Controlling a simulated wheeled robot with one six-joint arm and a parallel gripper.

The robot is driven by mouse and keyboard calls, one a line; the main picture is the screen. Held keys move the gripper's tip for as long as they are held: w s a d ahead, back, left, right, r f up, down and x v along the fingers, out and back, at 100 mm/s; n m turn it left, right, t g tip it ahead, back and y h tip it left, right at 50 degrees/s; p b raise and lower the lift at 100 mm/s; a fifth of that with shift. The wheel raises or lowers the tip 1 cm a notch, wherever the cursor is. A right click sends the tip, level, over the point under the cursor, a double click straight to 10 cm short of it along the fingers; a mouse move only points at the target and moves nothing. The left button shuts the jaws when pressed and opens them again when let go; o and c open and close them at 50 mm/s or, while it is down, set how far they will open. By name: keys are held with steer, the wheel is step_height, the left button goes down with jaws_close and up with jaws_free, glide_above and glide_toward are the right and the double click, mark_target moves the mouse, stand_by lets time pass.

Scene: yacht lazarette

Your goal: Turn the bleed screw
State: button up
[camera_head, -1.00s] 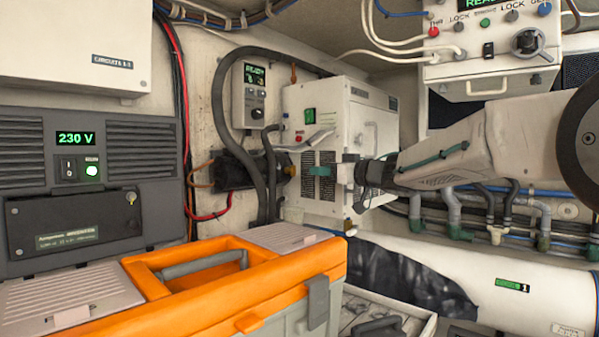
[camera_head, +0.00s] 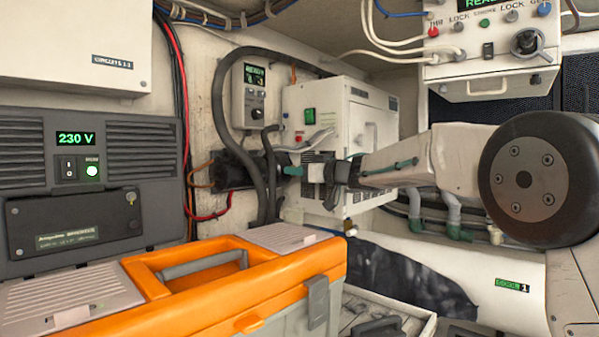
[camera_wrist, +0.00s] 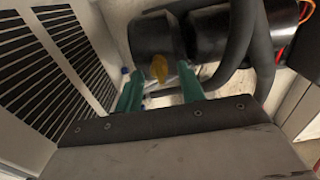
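A yellow bleed screw (camera_wrist: 185,78) with a wing-like head sits at the end of a black cylindrical pump (camera_wrist: 152,42) in the wrist view. My gripper (camera_wrist: 160,84) has its two green fingers apart, with the screw between them, close to the right finger. I cannot tell whether that finger touches it. In the head view my gripper (camera_head: 292,171) reaches left to the end of the black pump (camera_head: 234,170), and its green fingers hide the screw there.
A white vented cabinet (camera_head: 345,110) stands right behind my gripper, and its slotted side (camera_wrist: 45,70) is close on the left in the wrist view. Thick black hoses (camera_head: 219,105) loop around the pump. An orange-topped toolbox (camera_head: 290,270) stands in front, below.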

jaws_close()
steer(key=shift+n, duration=0.4)
steer(key=n, duration=2.3)
steer(key=f+n, duration=0.1)
steer(key=n, duration=1)
steer(key=shift+n, duration=0.4)
